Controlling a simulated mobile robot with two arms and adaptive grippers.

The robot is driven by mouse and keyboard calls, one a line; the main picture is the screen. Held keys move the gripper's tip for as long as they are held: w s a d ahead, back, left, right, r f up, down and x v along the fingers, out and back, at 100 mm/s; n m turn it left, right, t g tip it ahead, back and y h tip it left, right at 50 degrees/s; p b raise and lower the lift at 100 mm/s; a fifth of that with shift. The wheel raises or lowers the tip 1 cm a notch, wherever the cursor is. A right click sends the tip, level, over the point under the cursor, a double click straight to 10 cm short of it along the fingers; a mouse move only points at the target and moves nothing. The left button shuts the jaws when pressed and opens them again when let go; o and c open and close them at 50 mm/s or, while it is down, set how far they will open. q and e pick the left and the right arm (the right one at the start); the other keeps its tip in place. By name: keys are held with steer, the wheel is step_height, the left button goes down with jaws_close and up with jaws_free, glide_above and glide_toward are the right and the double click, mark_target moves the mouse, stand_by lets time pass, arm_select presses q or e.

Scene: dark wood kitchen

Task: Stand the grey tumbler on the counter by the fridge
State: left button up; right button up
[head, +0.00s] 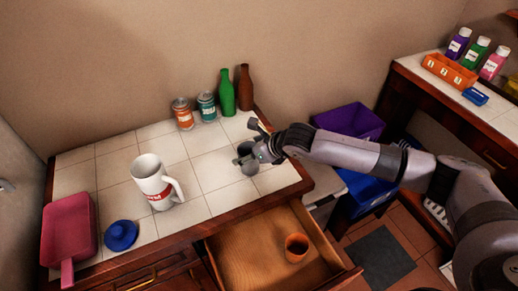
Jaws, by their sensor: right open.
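A small dark grey thing, apparently the grey tumbler (244,149), is at the right part of the white tiled counter (205,150). It is mostly hidden by my right gripper (253,146), whose fingers are spread around or beside it. Whether it touches the fingers or rests fully on the tiles I cannot tell. The right arm reaches in from the right. A pale panel with a handle at the left edge may be the fridge (18,215). My left gripper is not in view.
A white mug (149,181), blue lid-like thing (120,235), pink dustpan-like thing (68,230), two cans (183,114), green bottle (227,93) and brown bottle (245,88) stand on the counter. An open drawer (235,262) holds an orange-brown cup (296,247). The counter's middle is clear.

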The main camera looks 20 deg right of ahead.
steer(key=b+v, duration=0.1)
steer(key=v, duration=1)
steer(key=shift+r, duration=0.25)
steer(key=shift+d+f, duration=0.1)
steer(key=shift+d, duration=0.1)
